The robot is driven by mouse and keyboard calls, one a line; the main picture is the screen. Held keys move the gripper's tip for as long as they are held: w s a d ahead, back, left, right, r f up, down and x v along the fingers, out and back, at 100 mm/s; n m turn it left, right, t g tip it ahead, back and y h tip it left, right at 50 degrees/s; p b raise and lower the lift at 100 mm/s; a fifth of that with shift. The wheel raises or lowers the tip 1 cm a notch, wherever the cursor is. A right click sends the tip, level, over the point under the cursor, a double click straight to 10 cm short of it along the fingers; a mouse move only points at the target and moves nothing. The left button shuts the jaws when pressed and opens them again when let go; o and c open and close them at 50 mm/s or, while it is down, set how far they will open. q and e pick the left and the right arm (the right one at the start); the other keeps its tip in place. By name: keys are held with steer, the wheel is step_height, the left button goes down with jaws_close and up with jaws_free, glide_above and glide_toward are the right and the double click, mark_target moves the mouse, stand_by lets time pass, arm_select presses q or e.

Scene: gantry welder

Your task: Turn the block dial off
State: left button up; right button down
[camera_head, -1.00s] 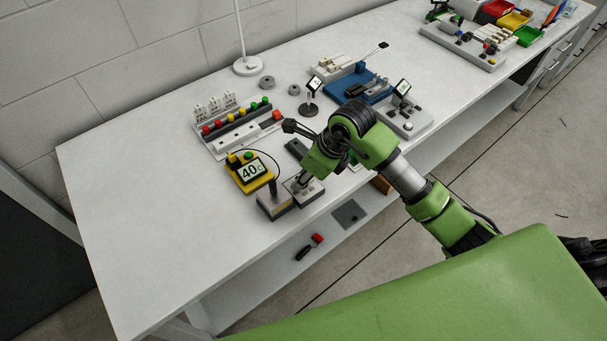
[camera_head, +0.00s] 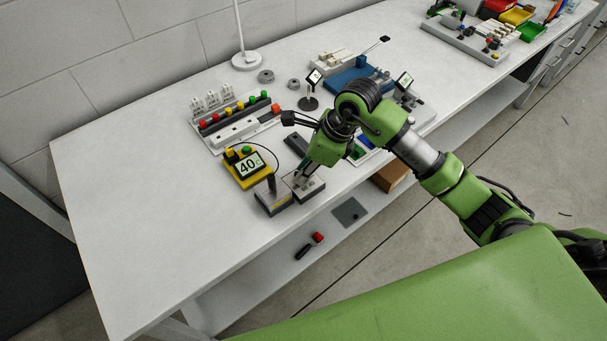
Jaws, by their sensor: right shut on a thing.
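My right gripper (camera_head: 298,180) points down at the top of a small grey block (camera_head: 313,190) near the table's front edge. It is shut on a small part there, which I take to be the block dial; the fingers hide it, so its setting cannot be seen. Beside it on the left is another grey block (camera_head: 271,206) with an upright black handle (camera_head: 271,183). Behind them is a yellow unit (camera_head: 246,172) with a "40c" display, tied to a black cable. My left gripper is not in view.
A panel of coloured buttons (camera_head: 237,112) and a power strip (camera_head: 233,131) stand behind. A lamp base (camera_head: 247,61) and a small display stand (camera_head: 309,103) are farther back. A blue fixture (camera_head: 355,82) lies beyond my arm. The table's left end is clear.

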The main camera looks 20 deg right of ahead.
steer(key=n+b, duration=0.2)
steer(key=n+g+b, duration=0.1)
steer(key=n+b, duration=0.1)
steer(key=shift+w+f+y+b, duration=0.2)
steer(key=shift+y+b, duration=0.1)
steer(key=shift+b, duration=0.05)
steer(key=shift+r+n+g+b, duration=0.2)
steer(key=shift+n+g+b, duration=0.4)
steer(key=shift+n+b, duration=0.5)
steer(key=c, duration=2.2)
jaws_free()
steer(key=v, duration=1.2)
